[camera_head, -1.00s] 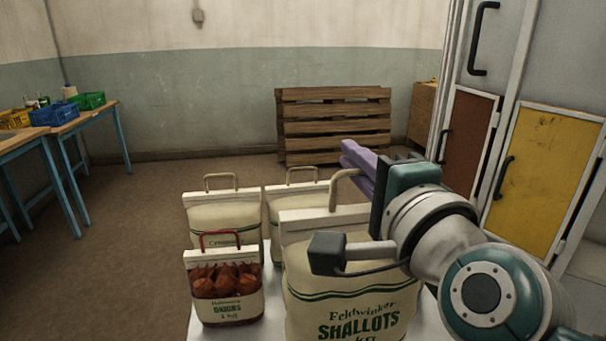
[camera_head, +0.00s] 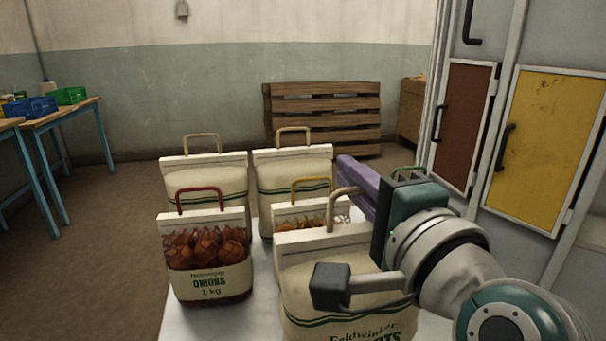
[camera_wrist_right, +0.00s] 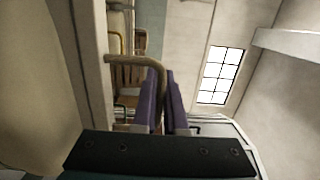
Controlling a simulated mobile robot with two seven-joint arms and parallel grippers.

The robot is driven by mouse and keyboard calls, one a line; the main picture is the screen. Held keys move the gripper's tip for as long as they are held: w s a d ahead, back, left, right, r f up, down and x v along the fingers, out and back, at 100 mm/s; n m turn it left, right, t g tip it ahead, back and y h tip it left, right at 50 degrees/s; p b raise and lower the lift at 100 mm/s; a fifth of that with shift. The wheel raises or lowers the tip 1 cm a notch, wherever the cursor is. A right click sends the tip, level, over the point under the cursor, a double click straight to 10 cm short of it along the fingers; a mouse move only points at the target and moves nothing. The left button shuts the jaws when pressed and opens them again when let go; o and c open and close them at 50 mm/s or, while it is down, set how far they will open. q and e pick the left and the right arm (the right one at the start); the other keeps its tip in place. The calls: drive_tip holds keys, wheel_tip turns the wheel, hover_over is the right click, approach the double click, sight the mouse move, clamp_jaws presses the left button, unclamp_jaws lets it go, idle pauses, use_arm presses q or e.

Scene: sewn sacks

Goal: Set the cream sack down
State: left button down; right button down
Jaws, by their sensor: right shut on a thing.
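In the right wrist view the handle (camera_wrist_right: 135,60) runs to the purple fingers (camera_wrist_right: 163,100), and the sack's cream side (camera_wrist_right: 35,80) fills the left. My left gripper is not in view.
An onion sack (camera_head: 210,282) with a red handle stands to the left. Two cream sacks (camera_head: 205,178) (camera_head: 292,168) stand behind. A yellow-handled sack (camera_head: 295,214) is close behind the held one. Cabinets (camera_head: 550,150) rise at right; a pallet (camera_head: 322,118) leans at the back.

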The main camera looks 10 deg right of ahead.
drive_tip(key=shift+f+b, duration=1.6)
drive_tip(key=shift+b, duration=0.05)
drive_tip(key=shift+r, duration=0.15)
drive_tip(key=c, duration=1.4)
unclamp_jaws()
drive_tip(key=shift+f, duration=0.55)
drive_tip(key=o, duration=0.4)
drive_tip(key=shift+o, duration=0.2)
drive_tip(key=shift+r, duration=0.2)
